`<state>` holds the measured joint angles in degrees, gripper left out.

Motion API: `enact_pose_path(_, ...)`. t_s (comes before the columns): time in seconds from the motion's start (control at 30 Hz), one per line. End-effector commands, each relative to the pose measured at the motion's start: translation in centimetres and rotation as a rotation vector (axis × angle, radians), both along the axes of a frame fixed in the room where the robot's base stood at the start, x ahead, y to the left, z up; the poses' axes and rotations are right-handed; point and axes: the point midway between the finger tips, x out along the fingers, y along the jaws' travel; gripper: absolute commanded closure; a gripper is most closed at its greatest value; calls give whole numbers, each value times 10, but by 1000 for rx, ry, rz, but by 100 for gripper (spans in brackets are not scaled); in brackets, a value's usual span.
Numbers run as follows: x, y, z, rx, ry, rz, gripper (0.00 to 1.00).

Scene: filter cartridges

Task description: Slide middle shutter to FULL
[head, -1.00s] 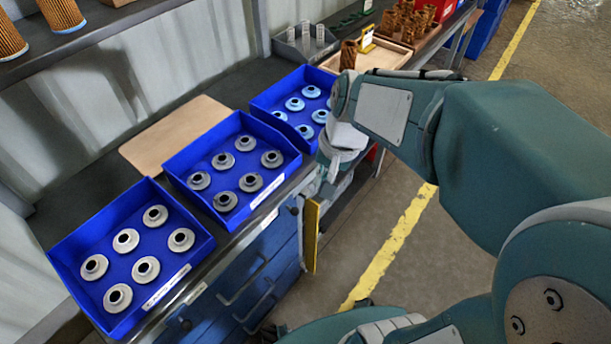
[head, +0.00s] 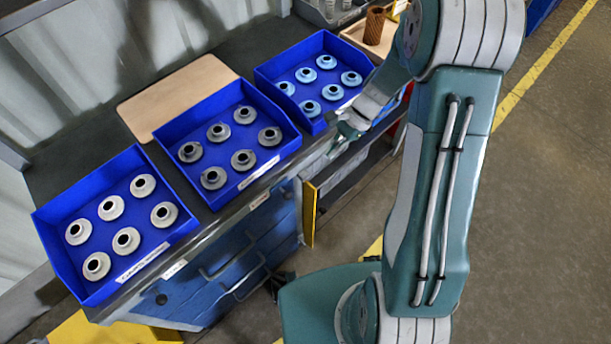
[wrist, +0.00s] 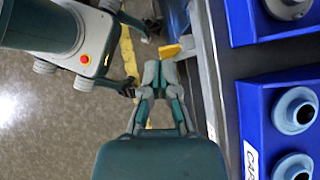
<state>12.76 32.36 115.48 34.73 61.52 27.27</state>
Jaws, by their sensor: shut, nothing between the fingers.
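The middle blue tray (head: 212,107) stands on the bench with several grey ringed discs in it and a white label on its front wall. Below it, on the bench's front edge, is a small pale tag (head: 258,201); I cannot tell if this is the middle shutter, and no word FULL can be read. My gripper (head: 336,150) is shut and empty, just off the bench's front edge between the middle and right trays. In the wrist view my gripper (wrist: 160,78) points toward a yellow part (wrist: 170,50), with the bench edge to its right.
A left blue tray (head: 62,238) with grey discs and a right blue tray (head: 272,73) with blue discs flank the middle one. A wooden board (head: 170,95) lies behind. A yellow panel (head: 309,213) stands at the bench front.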

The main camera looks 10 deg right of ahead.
Motion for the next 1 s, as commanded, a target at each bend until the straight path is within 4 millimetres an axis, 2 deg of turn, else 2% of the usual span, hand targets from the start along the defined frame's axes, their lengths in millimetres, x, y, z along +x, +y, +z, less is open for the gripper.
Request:
enact_pose_path(0.13,1,0,-10,14,31,-28,100)
enact_pose_path(0.57,1,2,-15,15,34,-31,100)
enact_pose_path(0.67,-2,9,-23,16,35,-30,100)
enact_pose_path(1.0,-19,47,-72,14,37,-27,100)
